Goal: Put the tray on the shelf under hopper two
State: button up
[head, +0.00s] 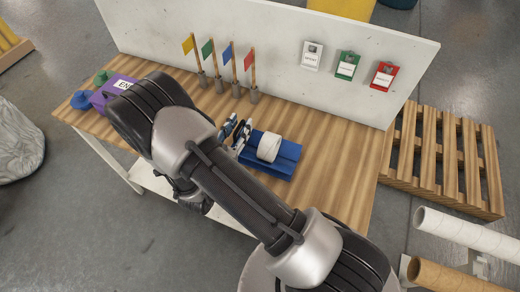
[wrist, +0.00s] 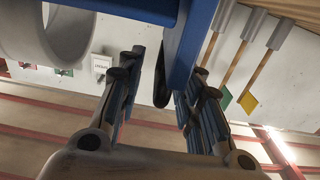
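No tray is clearly identifiable and no hopper is in view. A blue tray-like holder (head: 283,165) with a white roll (head: 269,148) stands on the wooden bench (head: 335,150). My gripper (head: 236,134) is at the holder's left end. In the wrist view my gripper (wrist: 160,82) has its fingers spread apart, with a blue bar (wrist: 195,40) and a dark rounded part (wrist: 163,72) at or beyond the gap. I cannot tell whether the fingers touch them. The white roll's edge also shows in the wrist view (wrist: 70,35). A pale lower shelf (head: 152,183) shows under the bench, partly hidden by my arm.
Yellow, green, blue and red flags (head: 226,57) stand along the back of the bench. White, green and red tags (head: 347,65) hang on the white back panel (head: 285,30). A purple box (head: 102,98) is at the left. A pallet (head: 440,150) and cardboard tubes (head: 460,230) lie right.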

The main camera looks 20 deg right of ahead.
jog(key=shift+c, duration=0.4)
grip_shut()
dwell(0.4)
